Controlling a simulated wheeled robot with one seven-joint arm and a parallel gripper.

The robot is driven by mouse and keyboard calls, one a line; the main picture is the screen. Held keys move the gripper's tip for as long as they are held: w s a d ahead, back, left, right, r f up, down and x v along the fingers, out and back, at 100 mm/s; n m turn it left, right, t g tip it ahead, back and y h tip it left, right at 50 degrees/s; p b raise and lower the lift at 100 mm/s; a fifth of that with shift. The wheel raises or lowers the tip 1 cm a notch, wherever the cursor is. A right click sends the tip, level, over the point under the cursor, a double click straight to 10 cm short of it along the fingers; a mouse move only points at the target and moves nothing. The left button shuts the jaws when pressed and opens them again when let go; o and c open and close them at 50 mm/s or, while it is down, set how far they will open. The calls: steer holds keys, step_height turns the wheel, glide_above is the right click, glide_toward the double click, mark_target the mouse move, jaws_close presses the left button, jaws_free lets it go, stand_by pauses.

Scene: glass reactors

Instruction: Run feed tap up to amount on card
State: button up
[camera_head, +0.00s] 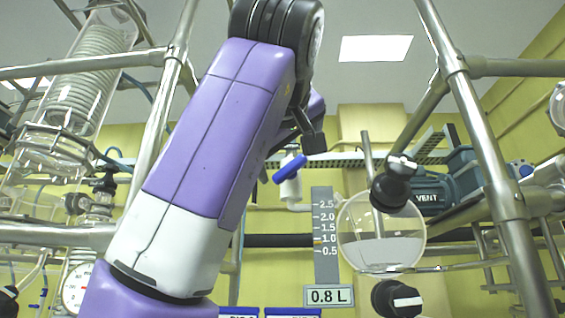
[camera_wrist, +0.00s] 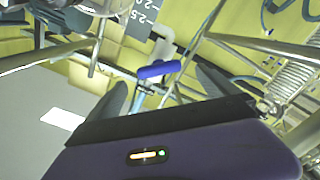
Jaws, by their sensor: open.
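A blue tap handle (camera_head: 290,168) sits on a white pipe fitting in the middle of the head view. In the wrist view the blue handle (camera_wrist: 158,70) lies between the spread fingers of my gripper (camera_wrist: 161,77), which is open and empty. Contact cannot be told. In the head view my arm hides most of the gripper. The card (camera_head: 329,296) reads 0.8 L. Above it stands a grey scale (camera_head: 326,262) marked 0.5 to 2.5. The round glass vessel (camera_head: 381,250) holds pale liquid, its surface roughly level with the 1.0 mark in this view.
Black knobs (camera_head: 391,190) and (camera_head: 397,299) sit above and below the vessel. A VENT label (camera_head: 428,198) is behind it. Metal frame poles (camera_head: 490,150) stand at right. A coiled glass condenser (camera_head: 95,75) and a pressure gauge (camera_head: 77,290) are at left.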

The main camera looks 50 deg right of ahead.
mark_target(290, 167)
steer(key=shift+p+x, duration=0.85)
steer(key=shift+x, duration=1.95)
steer(key=c, duration=1.4)
steer(key=shift+o, duration=0.2)
steer(key=shift+m, duration=0.3)
steer(key=m, duration=0.3)
steer(key=shift+m, duration=2.1)
